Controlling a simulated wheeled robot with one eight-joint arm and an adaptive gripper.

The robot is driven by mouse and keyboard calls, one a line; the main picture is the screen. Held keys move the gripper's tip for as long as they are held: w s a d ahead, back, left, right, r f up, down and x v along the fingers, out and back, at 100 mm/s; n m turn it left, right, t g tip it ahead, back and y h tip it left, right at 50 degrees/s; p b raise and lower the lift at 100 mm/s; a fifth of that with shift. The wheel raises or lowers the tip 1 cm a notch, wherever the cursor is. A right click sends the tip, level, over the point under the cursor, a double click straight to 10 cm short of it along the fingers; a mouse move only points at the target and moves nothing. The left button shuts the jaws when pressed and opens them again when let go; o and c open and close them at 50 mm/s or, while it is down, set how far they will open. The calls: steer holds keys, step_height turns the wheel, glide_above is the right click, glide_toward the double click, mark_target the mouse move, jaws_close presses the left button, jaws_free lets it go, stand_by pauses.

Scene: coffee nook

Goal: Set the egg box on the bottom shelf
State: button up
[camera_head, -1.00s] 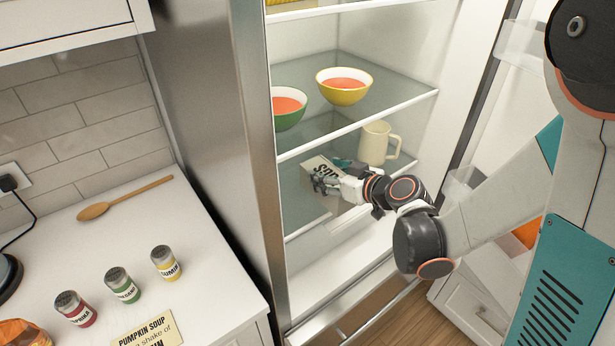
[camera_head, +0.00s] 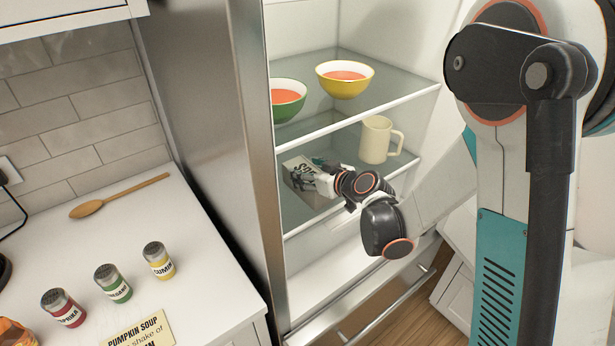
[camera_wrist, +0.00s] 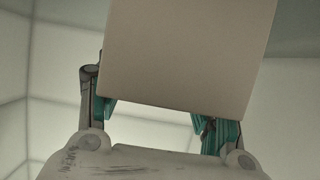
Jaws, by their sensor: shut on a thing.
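In the wrist view the box is a plain beige face (camera_wrist: 185,55) between the two teal fingertips (camera_wrist: 160,120). I cannot tell whether its underside touches the shelf. Its lower part and the fingertips are partly hidden by my gripper.
A cream mug (camera_head: 375,140) stands on the same shelf, right of and behind my gripper. The shelf above holds a green bowl (camera_head: 288,108) and a yellow bowl (camera_head: 345,88) of orange soup. Spice jars (camera_head: 113,283) and a wooden spoon (camera_head: 118,195) are on the left counter.

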steer(key=shift+w+a+f, duration=0.1)
steer(key=shift+w+f, duration=0.05)
steer(key=shift+f, duration=0.15)
steer(key=shift+r, duration=0.1)
steer(key=o, duration=1.3)
steer(key=shift+r, duration=0.1)
steer(key=s+d+r+m+g+h+p, duration=0.1)
steer(key=s+d+r, duration=0.3)
steer(key=s, duration=0.6)
steer(key=s+d+r+m+g+h, duration=0.1)
steer(key=s+d+r+m+h, duration=0.2)
steer(key=s+d, duration=0.4)
steer(key=s+d+r+m+g+h+p, duration=0.1)
steer(key=s+d+r, duration=0.4)
steer(key=s, duration=1)
steer(key=shift+d+r+m+g+h+p, duration=0.35)
steer(key=shift+m+g+h, duration=0.25)
steer(key=shift+m+h, duration=0.45)
